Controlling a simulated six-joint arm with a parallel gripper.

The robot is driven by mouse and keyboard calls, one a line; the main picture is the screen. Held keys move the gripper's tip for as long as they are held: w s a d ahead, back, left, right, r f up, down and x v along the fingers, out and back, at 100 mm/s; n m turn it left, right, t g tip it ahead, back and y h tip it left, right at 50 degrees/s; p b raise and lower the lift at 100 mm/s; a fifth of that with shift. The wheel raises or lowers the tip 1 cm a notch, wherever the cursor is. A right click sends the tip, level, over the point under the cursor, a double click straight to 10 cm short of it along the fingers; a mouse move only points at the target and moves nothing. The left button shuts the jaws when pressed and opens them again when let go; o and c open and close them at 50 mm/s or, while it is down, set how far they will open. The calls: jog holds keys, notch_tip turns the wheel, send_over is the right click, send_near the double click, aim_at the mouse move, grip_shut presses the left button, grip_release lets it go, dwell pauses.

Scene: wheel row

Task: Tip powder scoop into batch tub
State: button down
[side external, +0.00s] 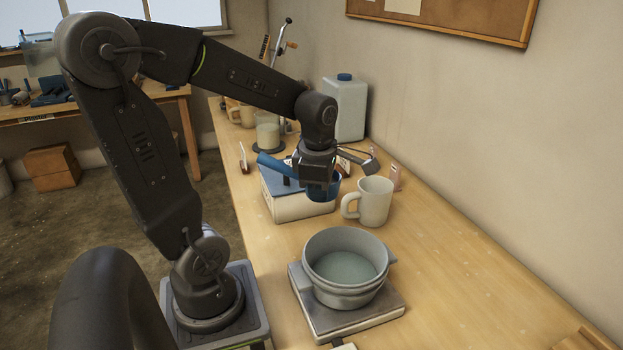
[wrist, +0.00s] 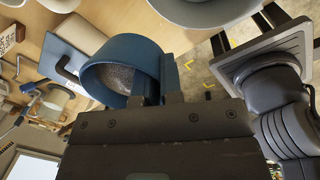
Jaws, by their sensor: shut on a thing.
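A blue scoop (side external: 271,163) is held by my gripper (side external: 311,186), which is shut on it. In the wrist view the round cup of the scoop (wrist: 130,50) sits just past the fingers (wrist: 166,98), with grey grainy powder (wrist: 118,78) inside. The pale grey batch tub (side external: 345,293) stands upright on a flat square platform (side external: 345,320), nearer the side camera than the scoop. Its inside shows a pale grey-green floor or content; I cannot tell which. The scoop is above the bench, apart from the tub, over or beside a cream box with a blue top (side external: 298,207).
A cream mug (side external: 374,203) stands between the scoop and the tub, toward the wall. A white jug with a blue cap (side external: 345,108) and a glass jar (side external: 267,133) stand farther back. The bench (side external: 460,265) right of the tub is clear.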

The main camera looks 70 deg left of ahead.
jog(key=s+d+f+m, duration=0.1)
jog(key=d+f+m, duration=0.4)
jog(key=d, duration=0.1)
jog(key=shift+s+f+t, duration=0.15)
jog(key=shift+s+t, duration=0.15)
jog(key=shift+s, duration=0.05)
jog(key=shift+m, duration=0.3)
jog(key=shift+r+g+y, duration=0.4)
jog(key=shift+g+y, duration=0.2)
jog(key=shift+y, duration=0.2)
jog(key=shift+r+g+y, duration=0.3)
jog(key=shift+g+y, duration=0.2)
jog(key=shift+y, duration=0.5)
jog(key=shift+s, duration=0.1)
jog(key=shift+r+g+y, duration=0.2)
jog(key=shift+g+y, duration=0.4)
jog(key=shift+y, duration=0.4)
